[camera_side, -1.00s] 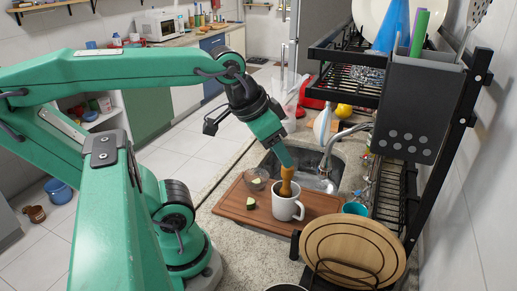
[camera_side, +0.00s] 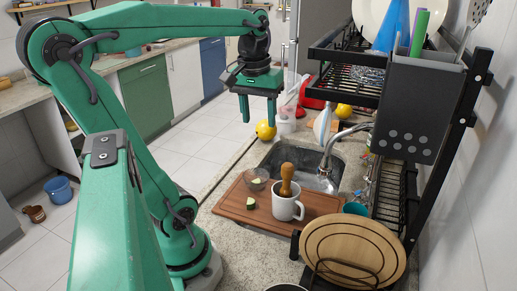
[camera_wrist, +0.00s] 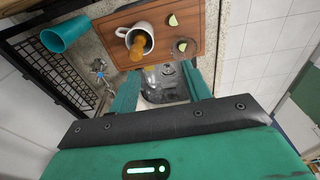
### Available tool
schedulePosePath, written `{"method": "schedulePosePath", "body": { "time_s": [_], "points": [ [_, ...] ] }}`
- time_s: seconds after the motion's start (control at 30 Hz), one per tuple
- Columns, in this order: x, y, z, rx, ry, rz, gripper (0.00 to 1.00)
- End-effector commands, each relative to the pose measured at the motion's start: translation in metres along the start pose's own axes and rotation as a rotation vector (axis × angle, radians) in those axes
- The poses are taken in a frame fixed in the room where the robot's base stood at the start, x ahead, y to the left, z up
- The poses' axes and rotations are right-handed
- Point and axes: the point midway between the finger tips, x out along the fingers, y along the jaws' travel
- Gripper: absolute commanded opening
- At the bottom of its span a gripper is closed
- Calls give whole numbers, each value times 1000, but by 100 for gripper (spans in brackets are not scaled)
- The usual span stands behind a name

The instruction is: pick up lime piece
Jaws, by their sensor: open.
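A lime piece (camera_side: 250,203), green-skinned with a pale cut face, lies on the wooden cutting board (camera_side: 228,206); it also shows in the wrist view (camera_wrist: 173,20). A second lime piece (camera_wrist: 182,46) appears to be inside a small clear bowl (camera_side: 257,175) on the board. A white mug (camera_side: 289,211) stands on the board with a wooden pestle (camera_side: 287,180) upright in it. My gripper (camera_side: 259,119) is open and empty, fingers pointing down, high above and beyond the board, apart from everything. Its fingers frame the sink in the wrist view.
The sink (camera_side: 318,172) and tap (camera_side: 338,140) lie behind the board. A black rack (camera_side: 387,205) rises on the right, with a round wooden board (camera_side: 352,248) in front. A teal cup (camera_side: 355,208) stands right of the mug. A yellow ball (camera_side: 265,130) sits behind the gripper.

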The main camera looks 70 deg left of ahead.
Motion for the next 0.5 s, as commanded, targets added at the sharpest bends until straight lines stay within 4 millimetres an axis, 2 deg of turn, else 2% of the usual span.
{"method": "schedulePosePath", "body": {
  "time_s": [0.37,0.5],
  "points": [
    [2,-28,-18,-205,-94,-42,48],
    [21,-28,-15,-203,-96,-43,48]
  ]
}}
